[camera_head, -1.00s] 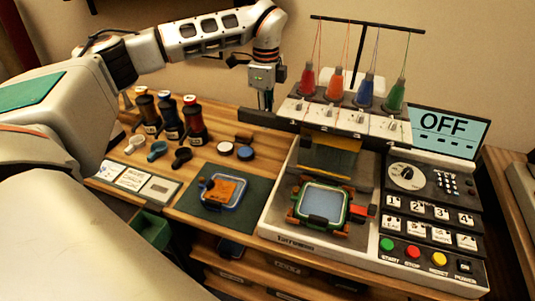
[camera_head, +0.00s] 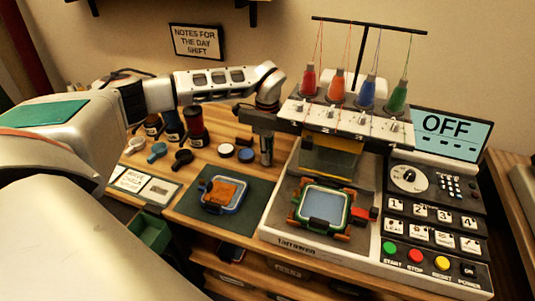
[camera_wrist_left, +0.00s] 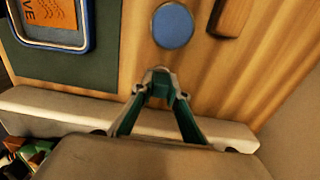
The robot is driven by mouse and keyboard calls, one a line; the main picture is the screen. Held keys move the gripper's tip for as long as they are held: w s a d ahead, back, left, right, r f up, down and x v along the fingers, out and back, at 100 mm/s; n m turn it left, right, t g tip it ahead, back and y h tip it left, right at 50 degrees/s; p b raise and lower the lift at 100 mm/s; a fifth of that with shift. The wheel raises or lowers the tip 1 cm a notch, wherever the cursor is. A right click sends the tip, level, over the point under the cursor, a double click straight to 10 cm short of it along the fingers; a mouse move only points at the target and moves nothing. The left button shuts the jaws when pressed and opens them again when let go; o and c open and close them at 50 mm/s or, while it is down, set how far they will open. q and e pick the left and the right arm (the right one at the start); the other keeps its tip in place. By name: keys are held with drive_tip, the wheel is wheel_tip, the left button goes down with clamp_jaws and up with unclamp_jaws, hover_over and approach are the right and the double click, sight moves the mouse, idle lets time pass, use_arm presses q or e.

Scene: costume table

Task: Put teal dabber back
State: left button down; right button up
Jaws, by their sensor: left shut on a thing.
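My left gripper (camera_head: 266,158) points down at the tabletop, just right of the blue disc and behind the dark green mat. In the left wrist view its fingers (camera_wrist_left: 160,85) close on a small teal piece (camera_wrist_left: 161,92), which looks like the teal dabber; most of it is hidden between the fingers. I cannot tell if it touches the table. The blue disc (camera_head: 245,155) lies flat, and it also shows in the left wrist view (camera_wrist_left: 172,26) beyond the fingertips. A white disc (camera_head: 226,150) lies left of it. My right gripper is out of view.
The embroidery machine (camera_head: 285,225) stands close on the right, with an arm overhead. The green mat (camera_head: 258,195) holds a blue hoop (camera_head: 217,209). A brown block (camera_wrist_left: 232,15) lies near the blue disc.

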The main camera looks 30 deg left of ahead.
use_arm(q)
drive_tip(key=c, duration=2)
unclamp_jaws()
wheel_tip(320, 180, up, 12)
drive_tip(key=shift+r, duration=0.1)
